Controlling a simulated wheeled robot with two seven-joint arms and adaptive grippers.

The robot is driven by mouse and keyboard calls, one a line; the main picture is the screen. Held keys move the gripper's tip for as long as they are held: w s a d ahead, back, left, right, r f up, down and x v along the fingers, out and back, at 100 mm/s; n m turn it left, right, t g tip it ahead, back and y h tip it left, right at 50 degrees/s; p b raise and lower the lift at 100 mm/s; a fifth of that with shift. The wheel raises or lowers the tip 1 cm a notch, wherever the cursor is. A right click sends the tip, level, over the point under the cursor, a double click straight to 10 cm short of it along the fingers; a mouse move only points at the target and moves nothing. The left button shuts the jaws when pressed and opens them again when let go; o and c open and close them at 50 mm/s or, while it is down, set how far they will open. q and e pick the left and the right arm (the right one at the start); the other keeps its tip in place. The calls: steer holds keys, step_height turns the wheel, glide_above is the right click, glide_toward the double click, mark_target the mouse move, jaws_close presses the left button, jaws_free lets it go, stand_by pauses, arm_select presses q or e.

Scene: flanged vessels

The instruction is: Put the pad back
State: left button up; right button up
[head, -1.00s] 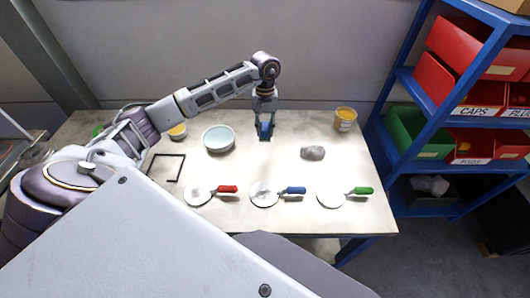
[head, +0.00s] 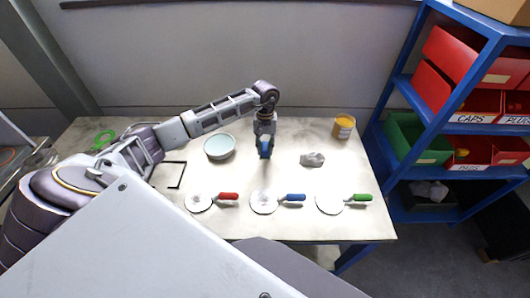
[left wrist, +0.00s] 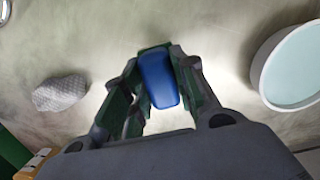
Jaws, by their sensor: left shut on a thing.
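My left gripper (head: 265,150) is over the middle of the table, behind the row of round flanged discs. It is shut on a blue pad (head: 265,149), which shows between its green-edged fingers in the left wrist view (left wrist: 159,80). A shadow lies on the table just below, so the pad looks held above the surface; the exact gap is hard to tell. A bin labelled PADS (head: 467,169) appears on the shelf at the right, its lettering small. My right gripper is not in view.
A pale bowl (head: 219,146) stands left of the gripper, a grey crumpled cloth (head: 312,160) to its right. A yellow jar (head: 343,127) is at the back right. Discs with red (head: 228,196), blue (head: 293,197) and green (head: 358,198) handles line the front. A black square frame (head: 176,174) lies left.

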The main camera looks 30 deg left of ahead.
mark_target(265, 152)
arm_select(q)
steer(key=shift+f+p, duration=0.45)
steer(key=shift+f, duration=1.3)
steer(key=shift+f, duration=0.25)
steer(key=o, duration=1.1)
steer(key=shift+c, duration=0.2)
steer(key=shift+r, duration=0.25)
steer(key=shift+r, duration=0.35)
steer(key=shift+w+a+r+b, duration=0.2)
steer(key=shift+r+b, duration=0.3)
steer(key=shift+r, duration=1.35)
steer(key=shift+w+a+r+b, duration=0.15)
steer(key=shift+r+b, duration=0.4)
steer(key=shift+r, duration=1.3)
steer(key=shift+w+a+r+b, duration=0.1)
steer(key=shift+w+r+b, duration=0.3)
steer(key=shift+r, duration=1.45)
steer(key=shift+s, duration=0.15)
